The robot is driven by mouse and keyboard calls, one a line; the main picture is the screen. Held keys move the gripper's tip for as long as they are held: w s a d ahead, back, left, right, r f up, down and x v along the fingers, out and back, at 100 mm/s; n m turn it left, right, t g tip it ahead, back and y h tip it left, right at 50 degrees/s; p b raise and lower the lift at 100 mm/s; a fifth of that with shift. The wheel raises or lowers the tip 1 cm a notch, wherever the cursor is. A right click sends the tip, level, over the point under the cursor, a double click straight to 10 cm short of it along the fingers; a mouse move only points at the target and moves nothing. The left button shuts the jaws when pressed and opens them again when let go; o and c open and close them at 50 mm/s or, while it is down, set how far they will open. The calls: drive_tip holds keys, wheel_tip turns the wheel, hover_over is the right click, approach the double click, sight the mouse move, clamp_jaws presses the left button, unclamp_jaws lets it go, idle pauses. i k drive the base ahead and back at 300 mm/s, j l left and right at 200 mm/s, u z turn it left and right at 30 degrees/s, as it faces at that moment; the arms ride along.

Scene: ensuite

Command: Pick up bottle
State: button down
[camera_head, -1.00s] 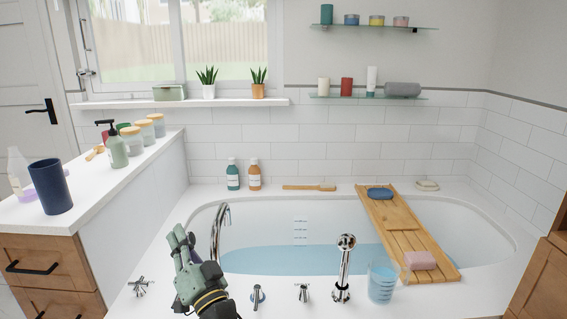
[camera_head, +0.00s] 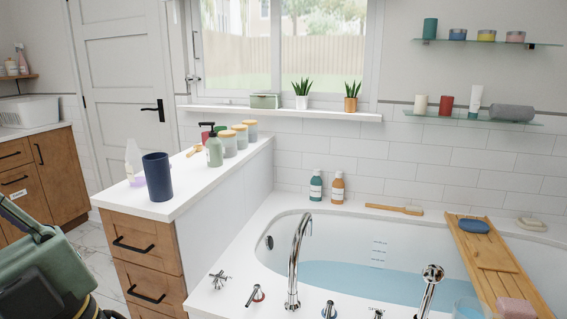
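Several bottles are in view. A teal bottle (camera_head: 316,186) and an orange bottle (camera_head: 337,188) stand upright side by side on the tub's back ledge. A green pump bottle (camera_head: 214,151) with a dark pump stands on the white counter. A clear bottle with purple liquid (camera_head: 134,163) stands at the counter's left end, partly behind a dark blue cup (camera_head: 158,177). My gripper (camera_head: 20,218) is at the lower left, close to the camera and cut off by the frame edge. It is apart from all the bottles, and its fingers cannot be made out clearly.
The white counter (camera_head: 180,209) over wooden drawers stands between my gripper and the tub (camera_head: 262,212). Several lidded jars (camera_head: 229,143) line its back. Taps and a tall spout (camera_head: 296,260) stand on the tub's near rim. A wooden bath tray (camera_head: 490,258) crosses the tub. Tiled floor (camera_head: 108,275) shows at left.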

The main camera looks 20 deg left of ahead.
sight(135, 169)
drive_tip(key=u, duration=1.3)
drive_tip(key=i+j, duration=0.15)
drive_tip(key=i, duration=0.45)
drive_tip(key=i+j+z, duration=0.1)
drive_tip(key=i, duration=0.55)
